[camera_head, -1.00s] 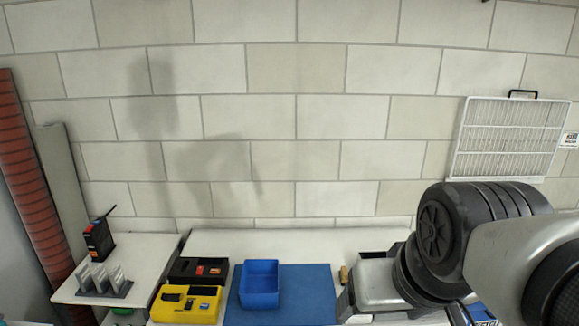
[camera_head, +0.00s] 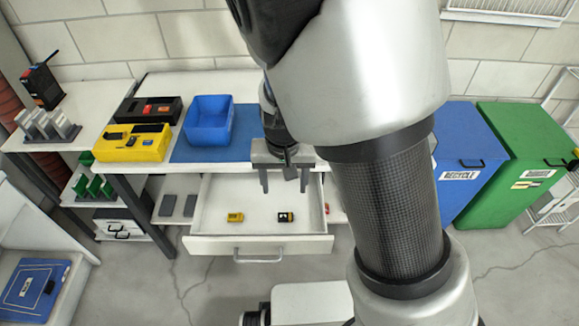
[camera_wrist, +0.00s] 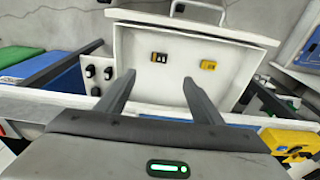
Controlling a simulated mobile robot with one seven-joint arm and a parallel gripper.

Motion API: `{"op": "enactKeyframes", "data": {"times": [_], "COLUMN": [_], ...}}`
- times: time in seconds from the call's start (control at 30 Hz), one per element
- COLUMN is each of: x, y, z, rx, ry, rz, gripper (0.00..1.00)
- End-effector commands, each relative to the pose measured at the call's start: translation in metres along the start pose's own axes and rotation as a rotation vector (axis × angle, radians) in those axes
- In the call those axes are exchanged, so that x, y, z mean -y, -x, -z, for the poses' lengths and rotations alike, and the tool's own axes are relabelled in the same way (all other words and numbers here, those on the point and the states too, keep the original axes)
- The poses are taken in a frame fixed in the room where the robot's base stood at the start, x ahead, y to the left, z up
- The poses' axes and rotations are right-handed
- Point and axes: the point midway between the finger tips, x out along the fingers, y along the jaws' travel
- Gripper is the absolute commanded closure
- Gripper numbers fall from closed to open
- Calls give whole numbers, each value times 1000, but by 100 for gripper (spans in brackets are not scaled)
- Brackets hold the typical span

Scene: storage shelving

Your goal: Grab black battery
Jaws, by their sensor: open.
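A small black battery (camera_head: 285,217) with a light and yellow-orange marking lies in the open white drawer (camera_head: 262,246), right of a yellow battery (camera_head: 235,217). In the wrist view the black battery (camera_wrist: 160,57) is left of the yellow one (camera_wrist: 208,65), on the drawer floor. My gripper (camera_head: 284,183) is open and empty, its fingers pointing down above the drawer near its back side. In the wrist view the black battery appears beyond and between the fingertips (camera_wrist: 159,80), apart from them.
On the tabletop above the drawer are a blue bin (camera_head: 208,135), a yellow tray (camera_head: 133,155) and a black tray (camera_head: 148,109) with red items. Blue (camera_head: 467,155) and green (camera_head: 525,160) recycling bins stand at right. The drawer floor around the batteries is clear.

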Motion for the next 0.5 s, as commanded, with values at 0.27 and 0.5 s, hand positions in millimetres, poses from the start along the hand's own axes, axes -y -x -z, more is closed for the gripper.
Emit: {"op": "enactKeyframes", "data": {"times": [0.27, 0.5], "x": [-1, -2], "y": [-54, -104], "z": [-1, -1], "rx": [1, 2], "ry": [-1, -1], "rz": [-7, -6], "gripper": [39, 39]}}
